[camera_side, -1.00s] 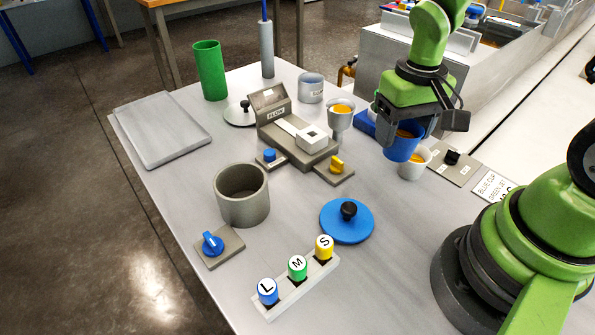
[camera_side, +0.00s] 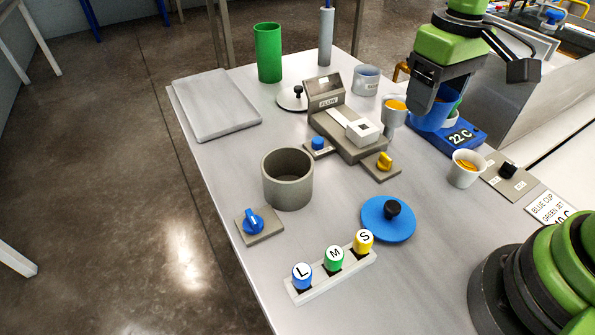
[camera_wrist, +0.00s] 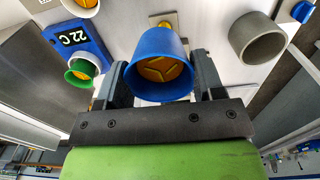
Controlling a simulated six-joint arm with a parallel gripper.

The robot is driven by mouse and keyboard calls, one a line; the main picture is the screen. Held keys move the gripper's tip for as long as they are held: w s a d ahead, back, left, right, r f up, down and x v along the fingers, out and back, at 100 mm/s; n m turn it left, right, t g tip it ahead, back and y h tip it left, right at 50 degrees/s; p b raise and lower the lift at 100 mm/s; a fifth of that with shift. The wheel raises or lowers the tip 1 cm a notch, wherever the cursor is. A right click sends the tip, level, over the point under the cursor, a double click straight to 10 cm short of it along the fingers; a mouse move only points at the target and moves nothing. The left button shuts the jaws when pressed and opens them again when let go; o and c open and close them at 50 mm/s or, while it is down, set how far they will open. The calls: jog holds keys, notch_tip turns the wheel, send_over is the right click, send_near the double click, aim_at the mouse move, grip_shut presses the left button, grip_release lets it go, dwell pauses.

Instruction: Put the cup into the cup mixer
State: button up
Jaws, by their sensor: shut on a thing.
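My gripper (camera_side: 432,104) is shut on the blue cup (camera_side: 428,122). In the wrist view the cup (camera_wrist: 160,52) sits between the two fingers (camera_wrist: 160,78), and its inside shows orange with a three-part pattern. In the side view the cup is held up near the blue block marked 22 C (camera_side: 463,135), and a finger covers part of it. The cup mixer is not labelled; I cannot tell for sure which thing it is. An open grey round pot (camera_side: 288,190) stands mid-table and also shows empty in the wrist view (camera_wrist: 258,38).
A grey stand with orange contents (camera_side: 395,112) and a white cup of orange (camera_side: 465,170) stand close by. A FLOW device (camera_side: 345,135), blue lid (camera_side: 375,220), L/M/S button rack (camera_side: 335,268), green cylinder (camera_side: 269,55) and grey tray (camera_side: 215,105) are around. Bare table lies between the pot and tray.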

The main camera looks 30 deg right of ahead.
jog(key=w+a+f+n, duration=0.1)
jog(key=w+a+n, duration=0.1)
jog(key=w+a, duration=0.55)
jog(key=n, duration=0.3)
send_near(287, 149)
jog(key=s+a, duration=0.2)
jog(key=s, duration=0.1)
jog(key=shift+m, duration=0.3)
jog(key=shift+s+d+f, duration=0.1)
jog(key=shift+f, duration=1.6)
jog(key=shift+s+d+f, duration=0.1)
jog(key=shift+f, duration=1.6)
jog(key=o, duration=1)
